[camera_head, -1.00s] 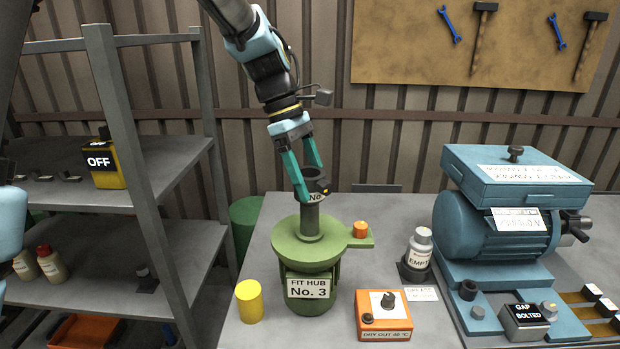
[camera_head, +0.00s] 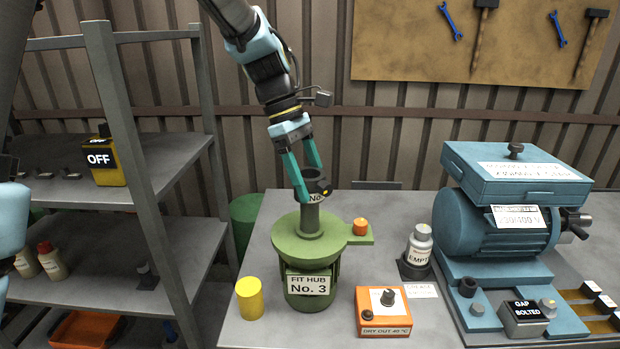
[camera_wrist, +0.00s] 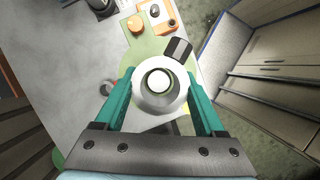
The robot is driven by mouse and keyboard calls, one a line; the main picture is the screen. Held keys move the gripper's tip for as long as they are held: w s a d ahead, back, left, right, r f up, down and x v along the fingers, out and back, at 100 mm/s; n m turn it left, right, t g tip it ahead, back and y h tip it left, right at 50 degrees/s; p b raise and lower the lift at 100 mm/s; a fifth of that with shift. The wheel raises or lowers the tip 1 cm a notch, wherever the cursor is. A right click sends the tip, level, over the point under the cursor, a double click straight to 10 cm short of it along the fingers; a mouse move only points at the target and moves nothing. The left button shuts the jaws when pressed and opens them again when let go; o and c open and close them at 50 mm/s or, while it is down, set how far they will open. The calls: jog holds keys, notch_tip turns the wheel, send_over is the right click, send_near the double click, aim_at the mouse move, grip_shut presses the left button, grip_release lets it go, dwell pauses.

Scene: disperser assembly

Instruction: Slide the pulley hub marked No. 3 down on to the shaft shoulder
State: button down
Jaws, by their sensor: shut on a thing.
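The dark pulley hub (camera_head: 313,175) has a white label, of which "No" can be read. It is upright at the upper part of the grey shaft (camera_head: 310,221), well above the green stand's flange. My gripper (camera_head: 308,180) is shut on the hub from above, with a teal finger on each side. In the wrist view the hub (camera_wrist: 143,98) is a pale ring between the fingers, and the round shaft end (camera_wrist: 158,82) shows inside its bore. The green stand (camera_head: 290,248) carries a sign (camera_head: 308,285) reading "FIT HUB No. 3". The shaft shoulder cannot be made out.
An orange knob (camera_head: 360,226) sits on the stand's side arm. A yellow cylinder (camera_head: 249,299) and an orange control box (camera_head: 384,311) stand in front. A bottle (camera_head: 420,243) and a blue motor (camera_head: 490,222) are at right. A grey shelf rack (camera_head: 150,190) is at left.

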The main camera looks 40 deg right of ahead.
aim_at(317, 230)
jog(key=shift+f+b, duration=1.9)
jog(key=shift+f, duration=2)
grip_release()
jog(key=b+v, duration=0.2)
jog(key=v, duration=0.9)
